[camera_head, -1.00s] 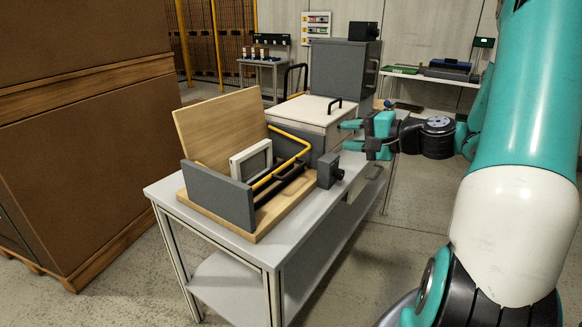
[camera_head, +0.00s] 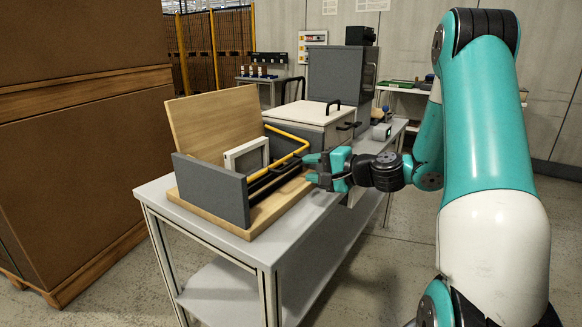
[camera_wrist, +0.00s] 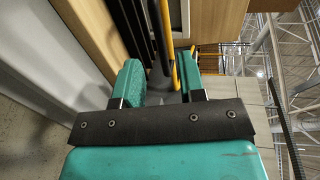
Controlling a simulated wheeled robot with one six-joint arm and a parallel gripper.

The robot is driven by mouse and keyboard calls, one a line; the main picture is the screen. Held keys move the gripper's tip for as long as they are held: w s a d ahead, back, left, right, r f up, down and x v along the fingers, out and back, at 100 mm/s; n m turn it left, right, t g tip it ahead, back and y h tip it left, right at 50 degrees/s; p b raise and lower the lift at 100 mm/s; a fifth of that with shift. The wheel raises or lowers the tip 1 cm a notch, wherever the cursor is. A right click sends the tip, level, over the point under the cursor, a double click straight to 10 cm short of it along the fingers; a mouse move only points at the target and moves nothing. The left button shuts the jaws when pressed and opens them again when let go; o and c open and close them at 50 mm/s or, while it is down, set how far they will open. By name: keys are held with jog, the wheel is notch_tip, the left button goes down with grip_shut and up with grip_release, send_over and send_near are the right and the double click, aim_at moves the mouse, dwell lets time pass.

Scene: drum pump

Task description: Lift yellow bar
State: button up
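The yellow bar (camera_head: 286,135) is a bent rail over a wooden fixture on the near grey table. It runs along the back, turns at the right corner and comes forward to the dark grey upright panel (camera_head: 212,190). My gripper (camera_head: 309,168) is at the right side of the fixture, close to the bar's right corner. In the wrist view my gripper (camera_wrist: 170,78) is open, with teal fingers apart. The yellow bar (camera_wrist: 167,45) shows between the fingers, beside a dark bar (camera_wrist: 155,35). I cannot tell whether either finger touches it.
A white frame (camera_head: 246,157) stands inside the fixture, before a tilted wooden board (camera_head: 218,125). A white-topped box (camera_head: 310,113) with dark handles stands behind. Large brown crates (camera_head: 75,150) are at left. The table (camera_head: 300,225) is clear along its right front edge.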

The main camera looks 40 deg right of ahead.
aim_at(293, 167)
jog(key=x, duration=0.6)
jog(key=shift+w+a, duration=0.15)
jog(key=shift+w, duration=0.2)
grip_shut()
